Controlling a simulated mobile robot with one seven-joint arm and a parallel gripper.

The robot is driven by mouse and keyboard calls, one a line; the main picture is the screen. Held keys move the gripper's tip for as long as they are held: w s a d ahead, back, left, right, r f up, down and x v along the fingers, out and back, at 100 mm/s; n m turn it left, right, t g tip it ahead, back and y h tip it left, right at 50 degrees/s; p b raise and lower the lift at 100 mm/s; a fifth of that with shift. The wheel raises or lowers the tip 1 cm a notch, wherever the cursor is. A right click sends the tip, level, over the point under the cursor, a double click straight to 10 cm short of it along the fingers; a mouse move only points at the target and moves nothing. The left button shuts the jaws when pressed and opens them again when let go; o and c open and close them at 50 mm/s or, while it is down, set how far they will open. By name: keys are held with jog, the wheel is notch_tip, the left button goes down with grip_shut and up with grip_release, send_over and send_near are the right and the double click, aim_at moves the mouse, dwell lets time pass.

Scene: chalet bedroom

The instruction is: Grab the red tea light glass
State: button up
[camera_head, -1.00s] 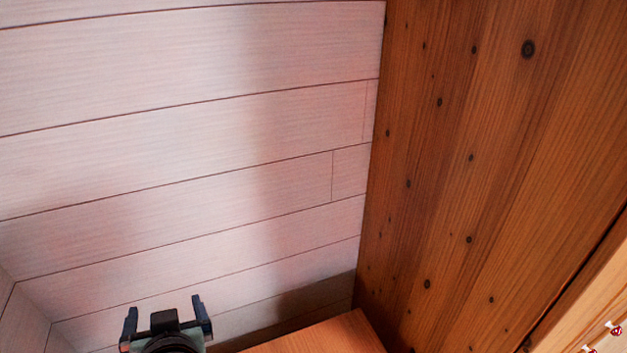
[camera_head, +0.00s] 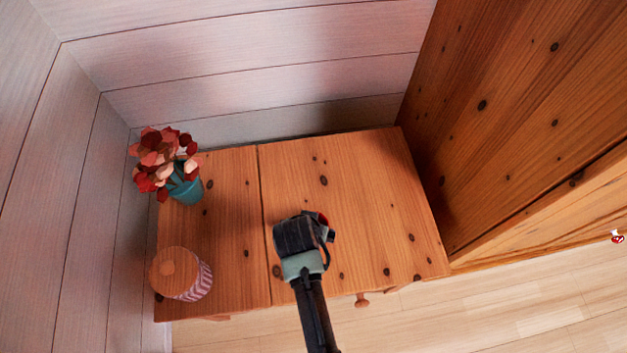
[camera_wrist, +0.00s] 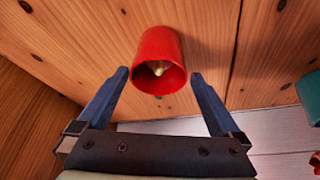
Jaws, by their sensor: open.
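The red tea light glass (camera_wrist: 158,44) is in the wrist view, with its open rim and a small pale candle inside facing the camera. It stands on the wooden cabinet top (camera_head: 345,165). My gripper (camera_wrist: 160,76) is open, with one finger on each side of the glass's rim end and gaps showing between. Most of the glass lies beyond the fingertips. In the head view, my gripper (camera_head: 303,232) is over the middle of the cabinet top and hides most of the glass; only a bit of red (camera_head: 323,218) shows at its edge.
A teal pot with red flowers (camera_head: 184,188) stands at the cabinet's back left. A round wooden-lidded striped jar (camera_head: 175,272) is at the front left. A plank wall (camera_head: 250,85) is behind, and a tall wooden wardrobe (camera_head: 510,110) is at the right.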

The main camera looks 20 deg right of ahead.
jog(key=b+x, duration=0.1)
jog(key=x, duration=0.2)
jog(key=b+x, duration=0.1)
jog(key=x, duration=0.1)
jog(key=shift+w+d+f, duration=0.2)
jog(key=shift+d+f, duration=0.1)
jog(key=shift+c, duration=0.2)
jog(key=shift+r, duration=0.1)
jog(key=c, duration=1.2)
jog(key=shift+c, duration=0.2)
